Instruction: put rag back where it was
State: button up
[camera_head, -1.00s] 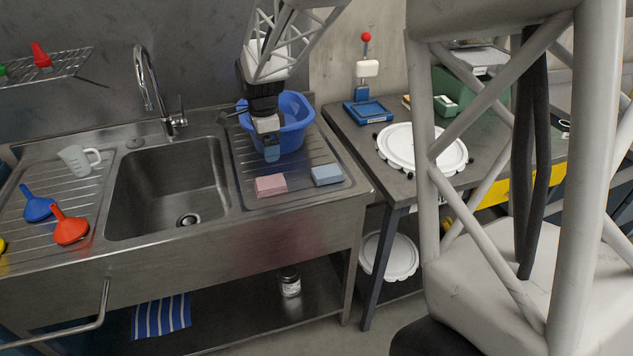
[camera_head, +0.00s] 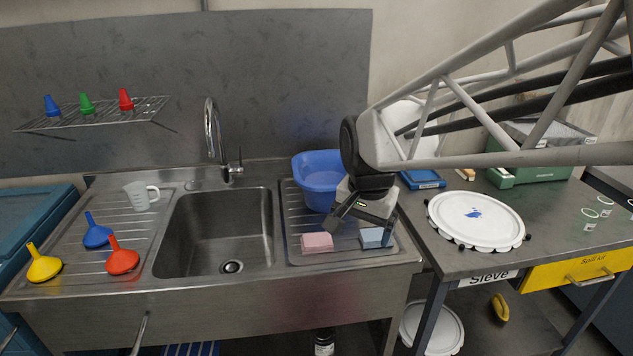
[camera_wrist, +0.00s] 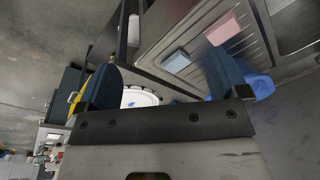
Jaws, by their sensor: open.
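A blue-and-white striped cloth (camera_head: 190,349), which looks like the rag, lies on the shelf under the sink; only its top part shows at the bottom edge of the head view. My gripper (camera_head: 362,226) is open and empty, above the right drainboard near the blue sponge (camera_head: 372,238). In the wrist view its two dark blue fingers stand wide apart (camera_wrist: 160,80) with nothing held between them. The rag does not show in the wrist view.
A pink sponge (camera_head: 317,242) and a blue tub (camera_head: 318,178) are on the right drainboard. The sink (camera_head: 215,228) is empty. Funnels and a jug (camera_head: 140,195) stand left. A white round lid (camera_head: 476,221) lies on the right bench.

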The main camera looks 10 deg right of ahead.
jog(key=s+d+n+t, duration=0.1)
jog(key=s+n, duration=0.6)
jog(key=s, duration=0.8)
jog(key=shift+s+d+f, duration=0.2)
jog(key=shift+d+f, duration=0.15)
jog(key=shift+f, duration=0.1)
dwell(0.3)
